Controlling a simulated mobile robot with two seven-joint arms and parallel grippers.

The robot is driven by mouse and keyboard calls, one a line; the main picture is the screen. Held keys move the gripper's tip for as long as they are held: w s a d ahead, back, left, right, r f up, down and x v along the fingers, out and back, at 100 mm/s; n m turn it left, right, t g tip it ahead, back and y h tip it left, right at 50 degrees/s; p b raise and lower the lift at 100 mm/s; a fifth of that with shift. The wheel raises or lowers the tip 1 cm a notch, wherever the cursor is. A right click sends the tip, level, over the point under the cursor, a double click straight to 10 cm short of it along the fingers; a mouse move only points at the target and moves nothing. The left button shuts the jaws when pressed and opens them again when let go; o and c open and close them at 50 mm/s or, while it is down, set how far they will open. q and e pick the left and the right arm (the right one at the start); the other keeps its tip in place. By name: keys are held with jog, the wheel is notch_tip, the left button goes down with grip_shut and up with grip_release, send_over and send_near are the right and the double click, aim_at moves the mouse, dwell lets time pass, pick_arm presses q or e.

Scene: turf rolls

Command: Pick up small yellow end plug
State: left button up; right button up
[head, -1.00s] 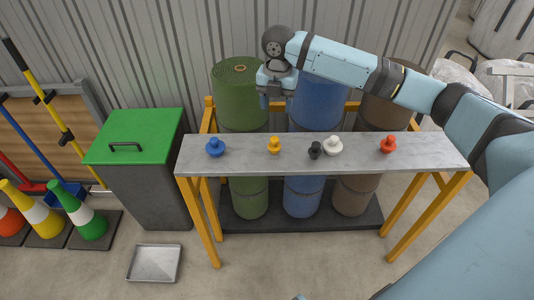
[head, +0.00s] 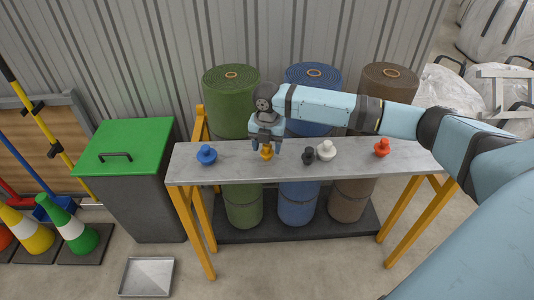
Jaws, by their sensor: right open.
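The small yellow end plug (head: 266,152) stands on the narrow grey bench top (head: 228,165), left of its middle. My right gripper (head: 266,143) is directly above the plug, pointing down, with its fingertips at about the height of the plug's top. The gripper is open, and part of the plug's top is hidden by it. I cannot tell whether the fingers touch the plug. My left gripper is not in view.
A blue plug (head: 206,155) stands to the left; a black plug (head: 308,157), a white plug (head: 326,150) and a red plug (head: 382,147) stand to the right. Green (head: 230,90), blue (head: 299,202) and brown (head: 352,199) turf rolls stand behind. A green-lidded bin (head: 128,142) is left.

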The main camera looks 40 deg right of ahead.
jog(key=shift+f, duration=0.35)
jog(key=c, duration=1)
jog(key=shift+r, duration=0.1)
